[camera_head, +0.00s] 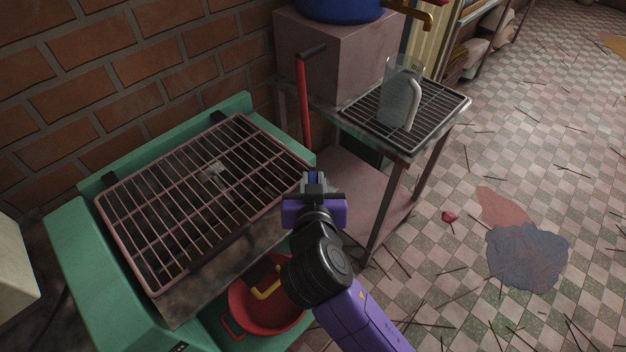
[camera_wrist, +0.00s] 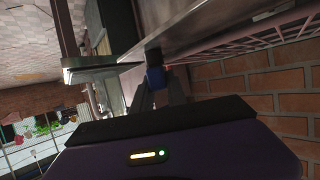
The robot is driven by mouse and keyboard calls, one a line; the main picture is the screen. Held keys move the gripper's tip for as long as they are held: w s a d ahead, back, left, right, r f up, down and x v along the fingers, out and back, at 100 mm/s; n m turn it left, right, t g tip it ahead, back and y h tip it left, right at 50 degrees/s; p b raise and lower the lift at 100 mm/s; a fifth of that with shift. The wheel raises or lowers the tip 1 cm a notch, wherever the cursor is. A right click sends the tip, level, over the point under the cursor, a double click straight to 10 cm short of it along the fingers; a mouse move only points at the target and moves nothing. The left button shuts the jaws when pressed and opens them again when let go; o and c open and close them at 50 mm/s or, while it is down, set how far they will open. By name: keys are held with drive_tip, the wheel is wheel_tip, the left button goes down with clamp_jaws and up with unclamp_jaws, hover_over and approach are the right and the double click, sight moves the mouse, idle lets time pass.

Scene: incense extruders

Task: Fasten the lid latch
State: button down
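The pink wire-grid lid (camera_head: 205,190) lies flat over the top of the green machine (camera_head: 85,245). My gripper (camera_head: 314,180) is at the lid's right corner, near the machine's right edge. In the wrist view, the fingers of my gripper (camera_wrist: 158,88) converge around a small blue piece (camera_wrist: 155,78). A dark knob-like part (camera_wrist: 153,57) sits just beyond it. I cannot tell whether the blue piece is a held part or part of the fingertips. I cannot make out the latch clearly; the gripper may hide it.
A red lever (camera_head: 304,105) with a dark grip stands behind my gripper. A side table (camera_head: 420,150) with a wire rack holds a clear pitcher (camera_head: 399,92). A red pan (camera_head: 262,308) sits below the lid's front.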

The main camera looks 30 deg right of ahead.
drive_tip(key=shift+r+n+y+p, duration=0.1)
drive_tip(key=shift+n+y+p, duration=0.3)
drive_tip(key=shift+p, duration=0.15)
drive_tip(key=shift+s+d+r+n+t+y+p, duration=0.1)
drive_tip(key=shift+n+t+y+p, duration=0.3)
drive_tip(key=shift+n+y+p, duration=0.55)
drive_tip(key=n+y+p, duration=0.2)
drive_tip(key=y+p, duration=0.1)
drive_tip(key=p, duration=0.1)
drive_tip(key=shift+t, duration=0.3)
drive_tip(key=shift+f+n+y, duration=0.2)
drive_tip(key=shift+n+y, duration=1.05)
drive_tip(key=shift+n+y+b, duration=0.3)
drive_tip(key=shift+n+y, duration=0.4)
drive_tip(key=shift+y, duration=0.1)
drive_tip(key=shift+n+g+y, duration=0.3)
drive_tip(key=shift+g, duration=0.1)
drive_tip(key=c, duration=1.3)
unclamp_jaws()
